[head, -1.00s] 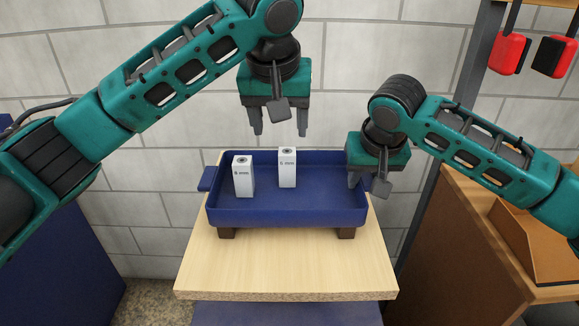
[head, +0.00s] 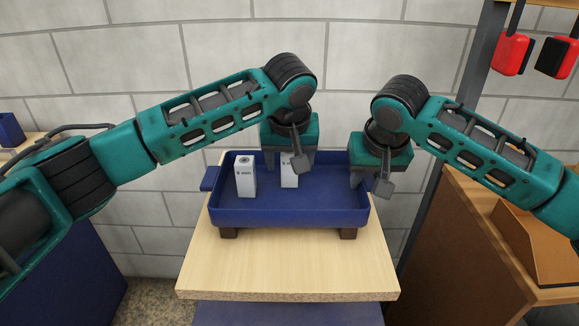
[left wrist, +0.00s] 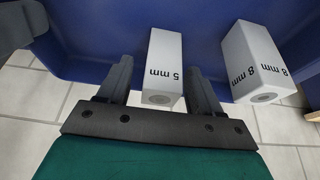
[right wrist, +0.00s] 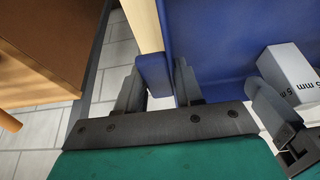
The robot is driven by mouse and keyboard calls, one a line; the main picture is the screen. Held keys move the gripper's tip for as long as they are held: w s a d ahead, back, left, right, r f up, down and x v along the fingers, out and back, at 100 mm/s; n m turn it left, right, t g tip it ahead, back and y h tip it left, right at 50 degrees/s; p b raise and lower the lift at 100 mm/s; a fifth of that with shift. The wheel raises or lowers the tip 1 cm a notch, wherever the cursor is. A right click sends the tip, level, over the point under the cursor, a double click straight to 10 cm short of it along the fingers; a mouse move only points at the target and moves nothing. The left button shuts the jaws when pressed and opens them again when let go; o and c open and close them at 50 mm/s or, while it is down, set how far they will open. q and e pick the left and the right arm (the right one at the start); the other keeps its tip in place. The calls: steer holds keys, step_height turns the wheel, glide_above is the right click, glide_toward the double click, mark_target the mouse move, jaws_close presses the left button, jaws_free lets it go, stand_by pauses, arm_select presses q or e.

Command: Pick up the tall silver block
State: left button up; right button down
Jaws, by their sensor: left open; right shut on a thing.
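Two pale silver-white blocks stand upright in the blue tray (head: 290,212). The block marked "8 mm" (head: 245,181) is at the left, and the one marked "5 mm" (head: 290,181) is nearer the middle. Their heights look alike. My right gripper (head: 368,180) is shut on the tray's right handle (right wrist: 154,74).
The tray rests on dark feet on a light wooden table (head: 285,265). Its left handle (head: 209,178) is free. A brown cabinet (head: 480,240) stands at the right. The tray's right half is empty.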

arm_select(q)
steer(key=shift+w+f, duration=0.15)
steer(key=shift+f, duration=0.2)
arm_select(e)
steer(key=shift+r, duration=0.1)
arm_select(q)
steer(key=shift+c, duration=0.3)
steer(key=shift+r, duration=0.1)
steer(key=c, duration=1.1)
step_height(320, 180, up, 10)
steer(key=shift+c, duration=0.2)
arm_select(e)
steer(key=c, duration=0.6)
jaws_free()
steer(key=shift+c, duration=0.2)
